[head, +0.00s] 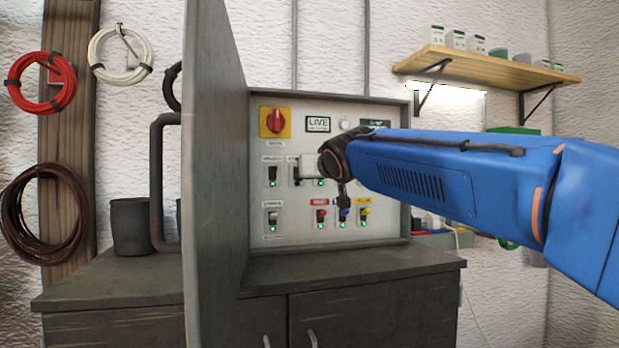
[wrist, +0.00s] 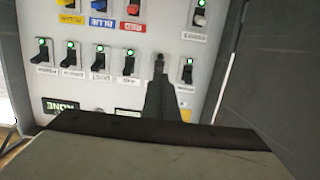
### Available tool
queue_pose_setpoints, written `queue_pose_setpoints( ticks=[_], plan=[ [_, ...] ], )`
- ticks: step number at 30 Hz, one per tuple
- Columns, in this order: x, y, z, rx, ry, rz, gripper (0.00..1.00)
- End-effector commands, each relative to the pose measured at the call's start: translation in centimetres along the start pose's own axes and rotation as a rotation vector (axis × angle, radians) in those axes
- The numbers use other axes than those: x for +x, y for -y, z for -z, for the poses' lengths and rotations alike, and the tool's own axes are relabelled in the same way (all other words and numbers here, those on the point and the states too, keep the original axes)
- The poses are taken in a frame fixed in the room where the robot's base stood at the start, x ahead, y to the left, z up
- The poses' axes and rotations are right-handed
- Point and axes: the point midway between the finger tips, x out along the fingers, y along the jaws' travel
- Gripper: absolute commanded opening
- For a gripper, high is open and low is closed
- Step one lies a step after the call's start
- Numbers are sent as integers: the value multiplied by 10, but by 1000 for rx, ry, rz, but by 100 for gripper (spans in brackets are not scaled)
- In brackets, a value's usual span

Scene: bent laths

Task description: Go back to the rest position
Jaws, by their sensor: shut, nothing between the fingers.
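The control panel (head: 290,196) stands in a grey cabinet on the bench, and its switches show upside down in the wrist view (wrist: 215,75). My gripper (head: 299,172) is in front of the panel's upper switch row, at the end of my blue arm. In the wrist view its dark fingers (wrist: 160,68) are together and empty, between two switches. Whether they touch the panel I cannot tell. A black switch (head: 272,175) with a green light is to the left of the gripper. My arm hides the panel's right part.
The open cabinet door (head: 212,160) stands out close to the left of the gripper. A red rotary handle (head: 277,121) is on the panel's upper left. A wooden shelf (head: 490,65) hangs at the upper right. A dark bench (head: 350,263) runs below.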

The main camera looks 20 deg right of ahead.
Motion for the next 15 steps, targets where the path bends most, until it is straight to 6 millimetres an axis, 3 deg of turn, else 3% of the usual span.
queue_pose_setpoints(
  ticks=[5,8,11,15],
  plan=[
    [-1,0,-1,0,2,-1,0],
    [-6,-5,-14,-1,28,-8,0],
    [-22,-15,-48,-4,91,-25,0],
    [-55,-32,-120,-10,227,-53,0]
  ],
)
